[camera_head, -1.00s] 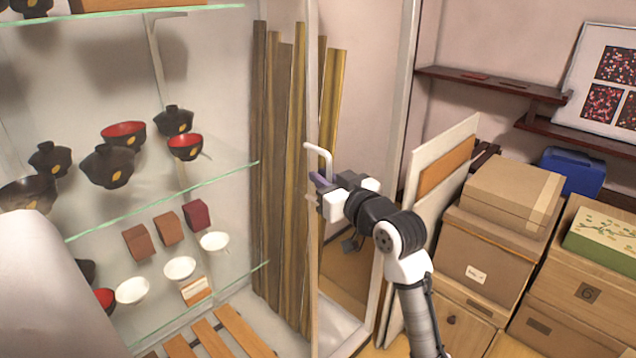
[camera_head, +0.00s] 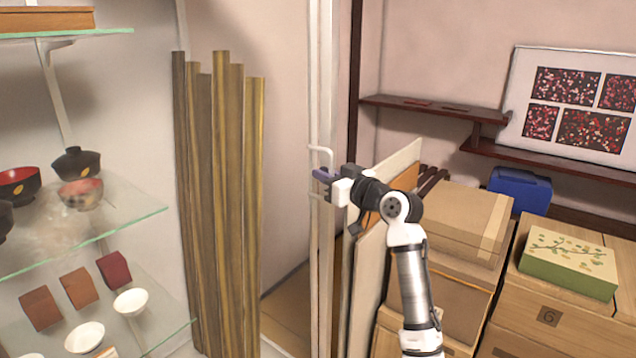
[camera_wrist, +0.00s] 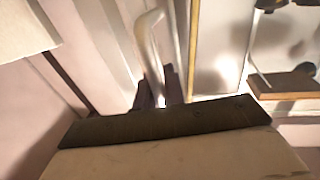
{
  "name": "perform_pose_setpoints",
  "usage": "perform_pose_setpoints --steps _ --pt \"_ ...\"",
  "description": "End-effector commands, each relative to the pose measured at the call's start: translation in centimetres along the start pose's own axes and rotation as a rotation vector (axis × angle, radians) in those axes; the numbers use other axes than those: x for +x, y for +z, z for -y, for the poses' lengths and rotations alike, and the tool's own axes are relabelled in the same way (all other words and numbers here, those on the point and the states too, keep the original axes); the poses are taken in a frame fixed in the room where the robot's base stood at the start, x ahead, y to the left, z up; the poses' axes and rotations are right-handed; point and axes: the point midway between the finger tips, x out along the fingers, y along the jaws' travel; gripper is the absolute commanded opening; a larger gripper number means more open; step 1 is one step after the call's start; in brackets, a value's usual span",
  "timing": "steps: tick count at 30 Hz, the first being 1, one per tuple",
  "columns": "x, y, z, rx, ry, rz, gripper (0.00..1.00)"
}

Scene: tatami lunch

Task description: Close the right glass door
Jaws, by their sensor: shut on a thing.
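The right glass door is seen nearly edge-on in the head view, as a pale upright frame (camera_head: 325,90). A white bar handle (camera_head: 322,152) stands out from that frame. My gripper (camera_head: 322,176) is at the handle, its fingers shut on it. In the wrist view the curved handle (camera_wrist: 148,40) runs down between my dark fingertips (camera_wrist: 160,98). The handle's lower part is hidden by my gripper. How wide the door stands open is hard to judge from its edge.
Glass shelves (camera_head: 100,225) with bowls and small boxes are at left. Wooden planks (camera_head: 225,180) lean inside the cabinet. Flat panels (camera_head: 365,280), cardboard boxes (camera_head: 460,215) and a blue case (camera_head: 520,190) crowd the right side.

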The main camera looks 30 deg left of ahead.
Motion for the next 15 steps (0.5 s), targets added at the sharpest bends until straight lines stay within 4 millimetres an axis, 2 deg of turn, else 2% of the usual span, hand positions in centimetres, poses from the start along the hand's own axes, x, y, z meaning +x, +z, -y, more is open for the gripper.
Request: perform_pose_setpoints --steps 15 --pt "0.02 -0.13 -0.94 -0.001 0.008 -0.003 0.00"
